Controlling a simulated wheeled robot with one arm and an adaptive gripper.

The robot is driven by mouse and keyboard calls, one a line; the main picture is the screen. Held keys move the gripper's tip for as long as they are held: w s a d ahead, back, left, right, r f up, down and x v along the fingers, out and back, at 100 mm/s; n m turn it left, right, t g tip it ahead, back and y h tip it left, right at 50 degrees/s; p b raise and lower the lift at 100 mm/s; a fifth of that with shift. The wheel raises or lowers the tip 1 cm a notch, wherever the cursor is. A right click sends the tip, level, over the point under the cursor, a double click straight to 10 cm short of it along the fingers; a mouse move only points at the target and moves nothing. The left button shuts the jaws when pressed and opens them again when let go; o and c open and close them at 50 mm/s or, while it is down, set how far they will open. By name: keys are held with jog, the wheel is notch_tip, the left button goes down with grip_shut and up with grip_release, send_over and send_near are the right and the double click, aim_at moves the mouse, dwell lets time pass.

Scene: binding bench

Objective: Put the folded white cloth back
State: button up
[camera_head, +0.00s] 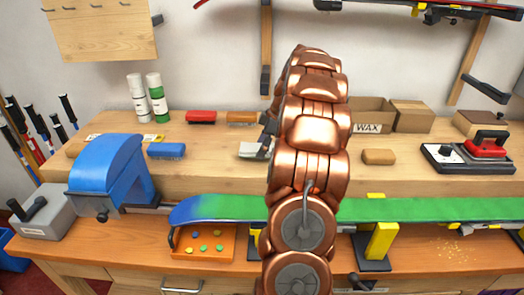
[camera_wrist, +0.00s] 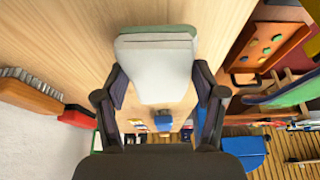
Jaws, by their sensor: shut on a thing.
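The folded white cloth (camera_wrist: 155,75) is between the two dark fingers of my gripper (camera_wrist: 160,88) in the wrist view. The fingers press on its left and right sides. It looks like a flat, layered pad with a greenish far edge. In the head view the cloth (camera_head: 250,151) shows at the raised wooden shelf, just left of my copper arm. My arm hides its right part and most of my gripper (camera_head: 268,140). I cannot tell whether the cloth touches the shelf or is held slightly above it.
On the shelf (camera_head: 215,180) are a blue brush (camera_head: 166,150), a red brush (camera_head: 201,117), a cork block (camera_head: 378,157), a WAX box (camera_head: 371,114) and an iron (camera_head: 487,145). A green-blue ski (camera_head: 420,210) runs across the front. Bare shelf lies left of the cloth.

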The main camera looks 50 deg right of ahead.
notch_tip(320, 180, down, 2)
jog(key=shift+f+p, duration=0.15)
jog(key=shift+p, duration=0.25)
jog(key=shift+f+b, duration=0.2)
jog(key=shift+b, duration=0.15)
jog(key=o, duration=1.1)
jog(key=shift+r, duration=0.2)
jog(key=shift+r+p, duration=0.15)
jog(key=shift+p, duration=0.15)
jog(key=b+v, duration=0.3)
jog(key=v, duration=0.8)
jog(key=shift+s+r, duration=0.15)
jog(key=shift+r, duration=0.2)
